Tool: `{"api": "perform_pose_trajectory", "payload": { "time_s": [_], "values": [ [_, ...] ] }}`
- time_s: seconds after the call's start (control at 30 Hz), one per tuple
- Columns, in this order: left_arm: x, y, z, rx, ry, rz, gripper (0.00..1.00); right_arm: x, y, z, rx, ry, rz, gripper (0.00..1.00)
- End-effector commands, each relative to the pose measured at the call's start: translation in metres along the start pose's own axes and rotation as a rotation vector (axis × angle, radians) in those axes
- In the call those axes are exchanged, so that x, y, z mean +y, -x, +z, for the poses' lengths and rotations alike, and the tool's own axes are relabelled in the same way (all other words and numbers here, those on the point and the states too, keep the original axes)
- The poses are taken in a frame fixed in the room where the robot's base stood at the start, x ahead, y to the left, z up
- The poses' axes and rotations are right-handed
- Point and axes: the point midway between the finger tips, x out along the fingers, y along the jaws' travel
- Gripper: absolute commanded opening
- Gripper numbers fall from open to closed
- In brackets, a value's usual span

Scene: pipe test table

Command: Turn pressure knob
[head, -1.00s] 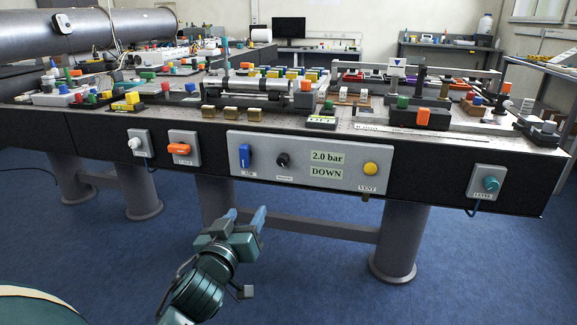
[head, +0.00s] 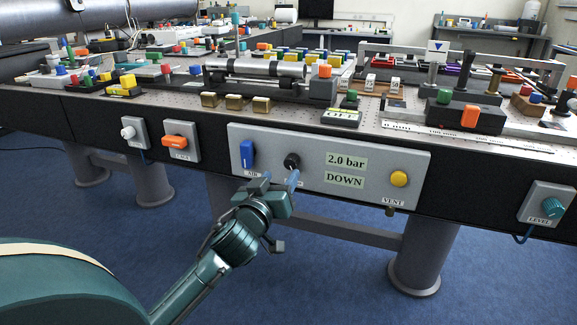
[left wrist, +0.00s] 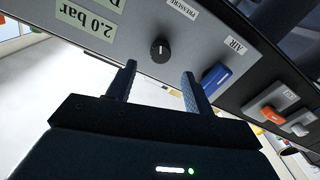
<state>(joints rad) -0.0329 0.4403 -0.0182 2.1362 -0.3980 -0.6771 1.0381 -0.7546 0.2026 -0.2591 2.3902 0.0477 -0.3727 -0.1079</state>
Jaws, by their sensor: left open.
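The black round pressure knob (head: 292,161) sits on the grey control panel (head: 325,197) on the table's front, left of the "2.0 bar" and "DOWN" displays (head: 346,163). In the left wrist view the knob (left wrist: 159,49) shows a white pointer mark and lies beyond the fingertips, between them in direction. My left gripper (head: 279,181) is open and empty, just below and in front of the knob, apart from it. Its two fingers also show in the left wrist view (left wrist: 160,80). The knob's label is partly covered by a finger in the head view. My right gripper is not in view.
A blue AIR lever (head: 247,154) is left of the knob, close to the left finger. A yellow VENT button (head: 399,179) is at the panel's right. An orange handle (head: 175,141) and a teal knob (head: 553,207) sit on separate plates. The floor below is clear.

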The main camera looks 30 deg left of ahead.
Motion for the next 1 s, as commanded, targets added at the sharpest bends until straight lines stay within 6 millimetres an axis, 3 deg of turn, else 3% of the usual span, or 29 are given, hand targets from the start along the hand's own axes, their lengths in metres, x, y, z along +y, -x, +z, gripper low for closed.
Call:
{"api": "perform_pose_trajectory", "payload": {
  "time_s": [0.2, 0.4, 0.73, 1.0],
  "values": [
    [-0.001, -0.041, -0.001, 0.002, -0.001, -0.002, 0.52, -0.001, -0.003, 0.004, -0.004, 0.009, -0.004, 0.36],
    [0.0, -0.06, 0.0, 0.0, 0.0, -0.001, 0.52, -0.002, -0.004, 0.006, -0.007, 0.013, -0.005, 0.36],
    [0.0, -0.063, 0.0, -0.001, 0.0, -0.001, 0.52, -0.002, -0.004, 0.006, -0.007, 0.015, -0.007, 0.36],
    [0.0, -0.063, 0.0, -0.001, 0.0, -0.001, 0.31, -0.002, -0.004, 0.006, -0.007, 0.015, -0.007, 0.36]
  ]
}}
